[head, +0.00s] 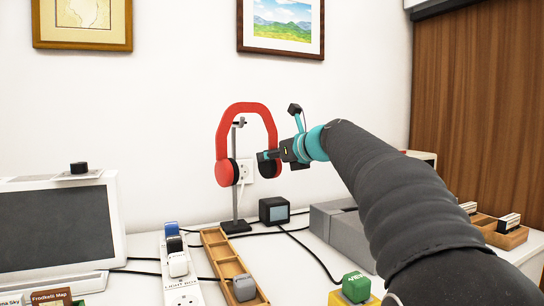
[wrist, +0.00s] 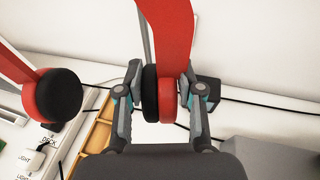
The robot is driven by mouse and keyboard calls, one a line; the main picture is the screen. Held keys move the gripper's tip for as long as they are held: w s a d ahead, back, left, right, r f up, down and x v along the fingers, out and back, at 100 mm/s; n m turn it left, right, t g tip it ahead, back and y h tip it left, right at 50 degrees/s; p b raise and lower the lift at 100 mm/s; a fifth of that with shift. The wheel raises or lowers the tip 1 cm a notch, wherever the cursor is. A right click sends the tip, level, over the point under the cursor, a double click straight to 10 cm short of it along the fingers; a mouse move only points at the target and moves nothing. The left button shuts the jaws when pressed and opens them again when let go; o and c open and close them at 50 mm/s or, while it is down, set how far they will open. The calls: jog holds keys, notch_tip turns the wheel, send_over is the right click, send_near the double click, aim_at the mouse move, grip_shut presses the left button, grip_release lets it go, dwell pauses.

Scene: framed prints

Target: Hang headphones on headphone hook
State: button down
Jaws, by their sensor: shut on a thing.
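The red headphones (head: 222,132) with black ear pads are upright in the head view, their band arching over the top of the dark headphone stand (head: 235,185). The hook (head: 239,123) at the top of the stand shows inside the arch, a little below the band, with a visible gap in this view. My gripper (head: 268,157) is at the right ear cup. In the wrist view my gripper (wrist: 163,95) is shut on that ear cup (wrist: 168,95), with one finger on each side. The other ear cup (wrist: 55,95) hangs free at the left. Depth between band and hook is unclear.
A small dark cube (head: 274,211) stands right of the stand's base. A wooden tray (head: 222,258) and a power strip (head: 181,290) lie in front. A monitor (head: 60,225) is at left, a grey box (head: 342,232) at right. Cables cross the white table.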

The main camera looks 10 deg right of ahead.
jog(key=w+a+f+p, duration=0.1)
jog(key=w+f, duration=0.1)
jog(key=w, duration=0.7)
jog(key=shift+a+f, duration=0.4)
dwell(0.9)
jog(key=shift+w+f, duration=0.15)
dwell(0.6)
jog(key=c, duration=0.7)
grip_release()
jog(key=shift+o, duration=0.2)
